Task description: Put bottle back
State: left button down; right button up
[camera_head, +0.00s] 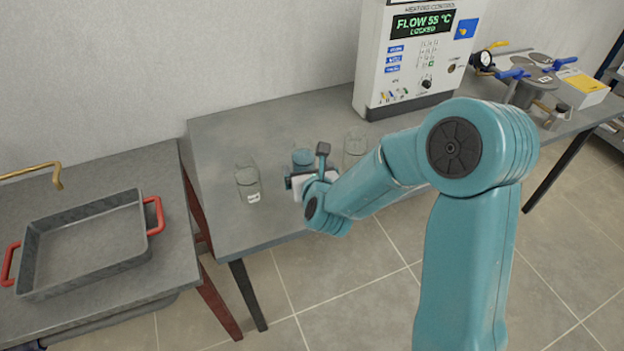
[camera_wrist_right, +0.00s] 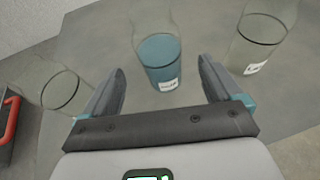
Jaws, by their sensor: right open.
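A clear bottle with blue liquid (camera_head: 302,157) stands upright on the grey table, partly hidden by my right gripper in the head view. In the right wrist view the blue-filled bottle (camera_wrist_right: 160,62) has a small white label and stands just beyond and between my open fingers. My right gripper (camera_head: 305,172) is open; its fingers (camera_wrist_right: 162,85) show on both sides of the bottle with gaps. Two empty clear bottles stand beside it, one at left (camera_head: 248,183) and one at right (camera_head: 355,150). The right wrist view also shows the left one (camera_wrist_right: 55,92) and right one (camera_wrist_right: 262,42). My left gripper is not in view.
A white heating control box (camera_head: 412,60) reading "FLOW 55 °C LOCKED" stands at the table's back. A grey tray with red handles (camera_head: 85,270) sits on the left counter. A lidded vessel with blue clamps (camera_head: 528,75) stands far right. The grey table (camera_head: 225,140) is clear at its left.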

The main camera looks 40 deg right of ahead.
jog(key=v, duration=0.6)
jog(key=shift+s+b, duration=0.25)
jog(key=shift+b, duration=0.05)
jog(key=shift+a+r, duration=0.1)
jog(key=shift+a, duration=0.05)
